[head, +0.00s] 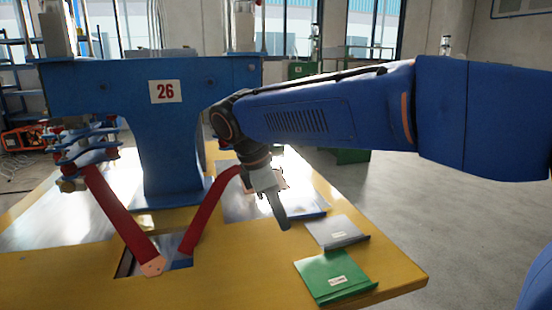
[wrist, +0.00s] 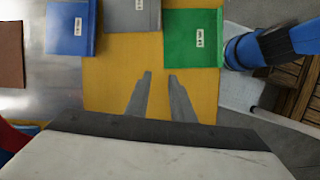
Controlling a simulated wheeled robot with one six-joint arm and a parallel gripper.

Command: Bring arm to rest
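My blue arm reaches in from the right in the head view, with my gripper (head: 283,222) pointing down above the yellow table (head: 215,280). In the wrist view my gripper (wrist: 160,74) has its two fingers apart, with only yellow table surface between them. It is open and empty. Below and beside it lie a green tray (head: 334,280), a grey tray (head: 337,232) and a blue tray (wrist: 70,30), each with a small white label. The green tray also shows at the top of the wrist view (wrist: 193,40).
A blue machine marked 26 (head: 150,80) stands on the table at left, with red arms (head: 118,215) in front of it. A brown plate (wrist: 11,55) lies at the left of the wrist view. Open grey floor (head: 440,200) lies right of the table.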

